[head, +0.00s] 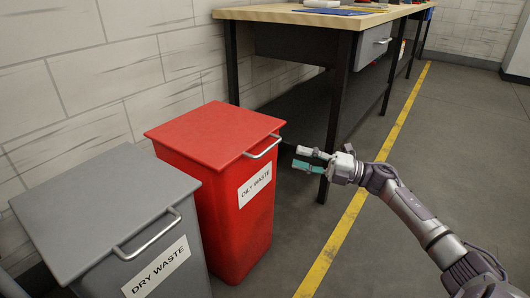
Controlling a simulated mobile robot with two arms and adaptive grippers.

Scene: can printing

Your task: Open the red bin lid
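The red bin (238,210) stands against the wall, with a white label reading "OILY WASTE" (255,186) on its front. Its flat red lid (214,134) is closed. A metal handle (264,149) sticks out from the lid's front edge. My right gripper (306,160) is just right of the handle, fingers pointing left towards it, with a small space between them. My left gripper is out of the picture.
A grey "DRY WASTE" bin (181,263) with a closed lid (100,205) stands close on the left. A workbench (300,17) with dark legs stands behind and right. Open floor (415,165) with a yellow line (350,215) lies to the right.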

